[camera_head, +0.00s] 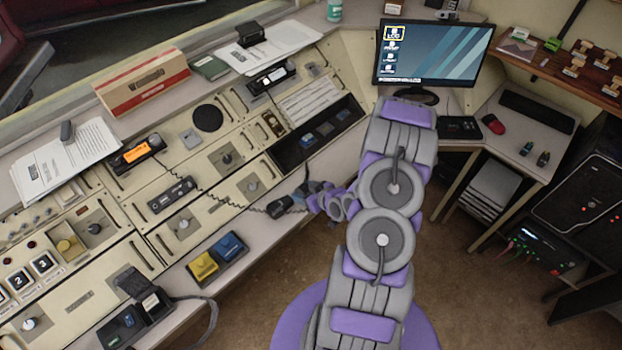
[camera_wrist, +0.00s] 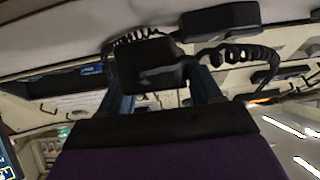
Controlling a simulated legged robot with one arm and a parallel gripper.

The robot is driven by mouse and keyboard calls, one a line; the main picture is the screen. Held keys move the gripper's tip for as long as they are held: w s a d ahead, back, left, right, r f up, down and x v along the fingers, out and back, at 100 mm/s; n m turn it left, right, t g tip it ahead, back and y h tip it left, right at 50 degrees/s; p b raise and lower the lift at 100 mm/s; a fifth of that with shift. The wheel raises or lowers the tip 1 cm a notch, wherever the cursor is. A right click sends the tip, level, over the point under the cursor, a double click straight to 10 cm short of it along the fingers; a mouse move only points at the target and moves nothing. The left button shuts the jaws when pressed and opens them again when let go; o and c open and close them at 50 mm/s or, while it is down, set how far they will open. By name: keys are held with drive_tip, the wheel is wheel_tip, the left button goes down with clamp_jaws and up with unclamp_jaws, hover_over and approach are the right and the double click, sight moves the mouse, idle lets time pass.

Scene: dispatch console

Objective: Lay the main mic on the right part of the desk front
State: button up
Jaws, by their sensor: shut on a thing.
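The main mic (camera_head: 279,206) is a black hand mic on a dark coiled cord, over the pale desk front (camera_head: 262,228). The cord runs up-left across the console to the radio with an orange display (camera_head: 137,153). My gripper (camera_head: 304,195) comes in from the right and is small and partly hidden by my arm. In the wrist view the black mic body (camera_wrist: 152,66) sits between my two bluish fingers (camera_wrist: 163,88), which are shut on it. Whether the mic touches the desk front or hangs just above it, I cannot tell.
A yellow box (camera_head: 202,266) and a blue box (camera_head: 231,246) stand on the desk front to the left. Another black device (camera_head: 150,302) is farther left. Another black block (camera_wrist: 220,18) shows in the wrist view. A monitor (camera_head: 433,52) stands at the back right.

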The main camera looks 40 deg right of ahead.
drive_tip(key=w+d, duration=0.4)
drive_tip(key=w+d+f+b, duration=0.1)
drive_tip(key=w+d, duration=0.1)
drive_tip(key=shift+w+d, duration=0.2)
drive_tip(key=shift+d, duration=0.15)
drive_tip(key=shift+f+b, duration=0.65)
drive_tip(key=shift+f, duration=1.1)
drive_tip(key=o, duration=1.2)
drive_tip(key=shift+c, duration=0.2)
